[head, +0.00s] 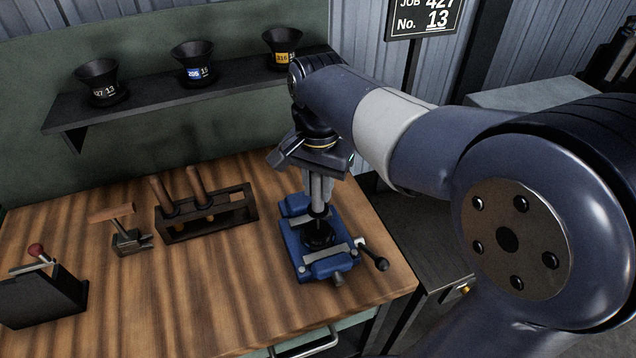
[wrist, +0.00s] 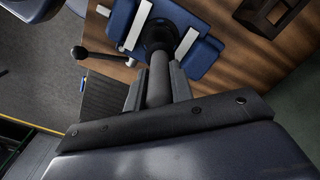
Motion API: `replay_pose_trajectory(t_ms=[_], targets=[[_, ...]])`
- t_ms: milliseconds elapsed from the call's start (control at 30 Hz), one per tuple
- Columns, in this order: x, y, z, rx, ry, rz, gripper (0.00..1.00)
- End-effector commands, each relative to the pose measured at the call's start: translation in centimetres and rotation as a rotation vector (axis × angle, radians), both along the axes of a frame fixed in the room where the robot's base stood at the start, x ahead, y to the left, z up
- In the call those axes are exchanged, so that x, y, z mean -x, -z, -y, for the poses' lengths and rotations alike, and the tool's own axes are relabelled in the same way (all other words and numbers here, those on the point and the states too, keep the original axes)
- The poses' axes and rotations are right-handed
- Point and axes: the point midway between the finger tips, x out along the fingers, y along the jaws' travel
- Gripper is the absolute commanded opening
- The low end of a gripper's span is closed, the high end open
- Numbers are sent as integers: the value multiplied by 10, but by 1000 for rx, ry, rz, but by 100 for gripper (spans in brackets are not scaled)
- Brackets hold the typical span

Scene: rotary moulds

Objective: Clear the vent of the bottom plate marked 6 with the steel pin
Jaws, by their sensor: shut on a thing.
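My gripper (head: 319,200) is above the blue vise (head: 296,262) at the bench's right end, pointing down. It is shut on a dark grey cylinder, which I take to be the steel pin (wrist: 160,78); this stands between the two grey fingers in the wrist view. A dark round piece (head: 319,240), apparently the bottom plate, sits between the vise jaws directly below. It also shows in the wrist view (wrist: 157,32), partly behind the pin. I cannot read a 6 on it. The vent and the pin's tip are hidden, so I cannot tell whether they touch.
A black rack (head: 208,226) with wooden-handled tools stands left of the vise. A small block with a wooden T-handle (head: 126,240) and a red-knobbed device (head: 38,285) are farther left. Three black funnel-shaped pieces stand on the shelf (head: 140,110). The front bench is clear.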

Motion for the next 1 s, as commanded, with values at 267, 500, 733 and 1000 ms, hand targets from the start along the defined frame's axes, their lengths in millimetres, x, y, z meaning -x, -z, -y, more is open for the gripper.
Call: replay_pose_trajectory(t_ms=[267,500,733,1000], targets=[[1,2,0,1,0,-4,0],[1,-3,0,2,0,-5,0],[0,-23,0,1,0,-3,0],[0,-45,0,0,0,-1,0]])
